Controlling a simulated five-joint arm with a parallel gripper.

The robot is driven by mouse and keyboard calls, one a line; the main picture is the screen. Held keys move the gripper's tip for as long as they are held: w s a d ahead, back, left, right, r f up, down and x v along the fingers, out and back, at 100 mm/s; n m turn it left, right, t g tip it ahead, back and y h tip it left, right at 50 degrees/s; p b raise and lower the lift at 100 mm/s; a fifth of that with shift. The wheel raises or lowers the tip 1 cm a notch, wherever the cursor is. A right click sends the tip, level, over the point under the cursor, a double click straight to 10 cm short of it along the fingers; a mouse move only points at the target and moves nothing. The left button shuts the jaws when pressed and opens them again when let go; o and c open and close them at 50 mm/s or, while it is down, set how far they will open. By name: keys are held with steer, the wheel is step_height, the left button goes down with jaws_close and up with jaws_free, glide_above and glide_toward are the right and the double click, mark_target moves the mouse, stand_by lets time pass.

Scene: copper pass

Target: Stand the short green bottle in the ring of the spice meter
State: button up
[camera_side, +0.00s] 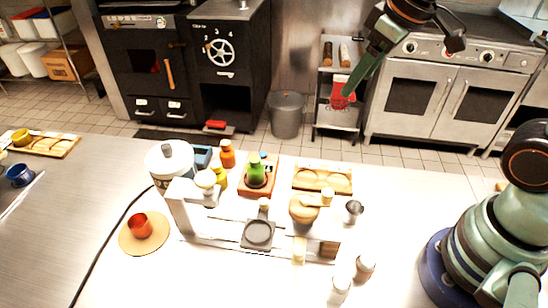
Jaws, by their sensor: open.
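The short green bottle (257,174) stands upright in a small reddish-brown tray (244,190) at the middle back of the counter. The spice meter (184,209) appears to be the white frame in front of it. A dark plate with a round ring (258,233) sits low at the frame's middle. The ring looks empty. My gripper (343,96), with red fingers, hangs high to the upper right of the bottle, well apart from it. It is open, with nothing visible in it.
An orange bottle (227,155), a yellow bottle (220,181) and a white pot (170,165) stand left of the green bottle. A wooden tray with round hollows (322,191) lies right. A red cup (139,227) sits front left; shakers (365,264) stand front right.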

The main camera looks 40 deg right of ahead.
steer(key=s+d+m, duration=0.1)
steer(key=s+d+f+m+t, duration=0.1)
steer(key=s+m, duration=0.1)
steer(key=shift+s+d, duration=0.15)
steer(key=shift+d, duration=0.25)
